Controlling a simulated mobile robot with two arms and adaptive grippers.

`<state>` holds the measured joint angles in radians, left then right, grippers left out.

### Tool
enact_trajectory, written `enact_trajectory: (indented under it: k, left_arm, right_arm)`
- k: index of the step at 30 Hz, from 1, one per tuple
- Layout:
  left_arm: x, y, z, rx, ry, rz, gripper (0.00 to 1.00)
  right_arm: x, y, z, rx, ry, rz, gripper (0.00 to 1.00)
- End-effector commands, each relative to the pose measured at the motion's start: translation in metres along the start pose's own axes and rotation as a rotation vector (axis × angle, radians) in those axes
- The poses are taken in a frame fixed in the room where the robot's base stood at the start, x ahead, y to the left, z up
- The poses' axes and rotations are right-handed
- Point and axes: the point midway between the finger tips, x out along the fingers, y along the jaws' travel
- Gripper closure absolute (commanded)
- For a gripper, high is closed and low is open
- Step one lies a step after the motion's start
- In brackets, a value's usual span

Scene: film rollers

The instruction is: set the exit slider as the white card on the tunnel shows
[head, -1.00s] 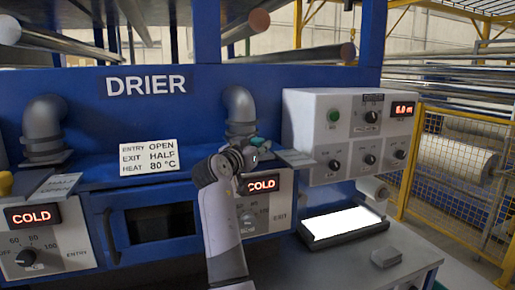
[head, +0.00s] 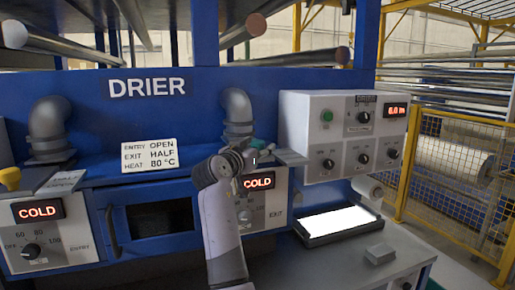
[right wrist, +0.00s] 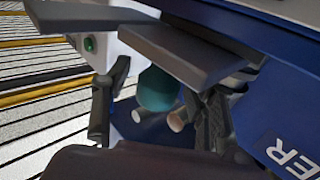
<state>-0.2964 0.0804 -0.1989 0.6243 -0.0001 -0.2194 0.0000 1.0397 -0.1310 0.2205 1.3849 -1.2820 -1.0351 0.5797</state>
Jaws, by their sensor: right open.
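The white card (head: 150,155) on the blue drier tunnel reads ENTRY OPEN, EXIT HALF, HEAT 80 °C. The exit slider's grey plate (head: 290,157) lies below the right duct, above the exit panel. In the right wrist view the plate (right wrist: 178,47) crosses above a teal knob (right wrist: 158,90). My right gripper (head: 248,158) is at the exit slider; its arm hides part of that area. In the right wrist view my right gripper (right wrist: 158,108) is open, with the knob between its fingers; contact cannot be told. My left gripper is not in view.
The exit panel's display (head: 258,182) reads COLD, as does the entry display (head: 40,210). A yellow knob (head: 10,177) stands at the entry slider on the left. A grey control box (head: 340,135) stands close right of my gripper. A lit white panel (head: 338,221) lies below it.

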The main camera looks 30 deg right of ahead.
Motion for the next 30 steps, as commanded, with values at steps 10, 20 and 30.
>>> enact_trajectory:
  k: [10,20,30]
  left_arm:
    - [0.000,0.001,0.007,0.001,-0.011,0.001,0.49]
    - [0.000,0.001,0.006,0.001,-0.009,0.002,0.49]
    - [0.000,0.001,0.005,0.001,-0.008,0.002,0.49]
  right_arm:
    - [-0.038,-0.002,0.001,0.001,-0.001,-0.004,0.48]
    - [-0.102,-0.002,0.002,0.000,-0.002,-0.002,0.48]
    - [-0.119,-0.001,0.001,-0.001,-0.001,0.000,0.48]
